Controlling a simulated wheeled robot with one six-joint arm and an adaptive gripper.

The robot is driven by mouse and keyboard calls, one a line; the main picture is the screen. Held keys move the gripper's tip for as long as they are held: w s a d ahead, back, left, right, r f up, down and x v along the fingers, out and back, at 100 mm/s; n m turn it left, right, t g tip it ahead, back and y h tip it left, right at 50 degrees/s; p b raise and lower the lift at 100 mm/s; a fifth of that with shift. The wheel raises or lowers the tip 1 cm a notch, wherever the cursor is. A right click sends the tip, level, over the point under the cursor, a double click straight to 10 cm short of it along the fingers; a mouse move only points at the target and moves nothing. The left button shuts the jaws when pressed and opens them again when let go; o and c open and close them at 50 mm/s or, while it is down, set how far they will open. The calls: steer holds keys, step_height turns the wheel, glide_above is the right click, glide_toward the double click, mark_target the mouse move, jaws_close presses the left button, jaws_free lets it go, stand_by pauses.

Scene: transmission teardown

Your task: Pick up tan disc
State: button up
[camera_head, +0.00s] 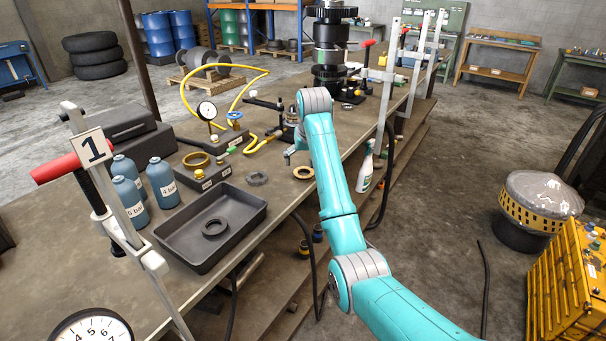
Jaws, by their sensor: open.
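The tan disc (303,173) lies flat near the right edge of the workbench. It looks like a flat ring with a dark hole in its middle. My gripper (289,157) hangs at the end of my teal arm, above the bench and a little to the left of and behind the disc in the picture. It is small in view, open, and apart from the disc. The disc is not hidden.
A grey ring (257,178) lies left of the disc. A black tray (258,207) with a dark ring (214,227) stands nearer. A brass ring (196,160) rests on a dark box. A dial gauge (207,111) and yellow hose (187,99) stand behind.

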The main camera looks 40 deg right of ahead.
mark_target(304, 169)
steer(key=shift+x, duration=2.9)
steer(key=shift+c, duration=0.3)
steer(key=shift+r, duration=0.1)
steer(key=c, duration=1.3)
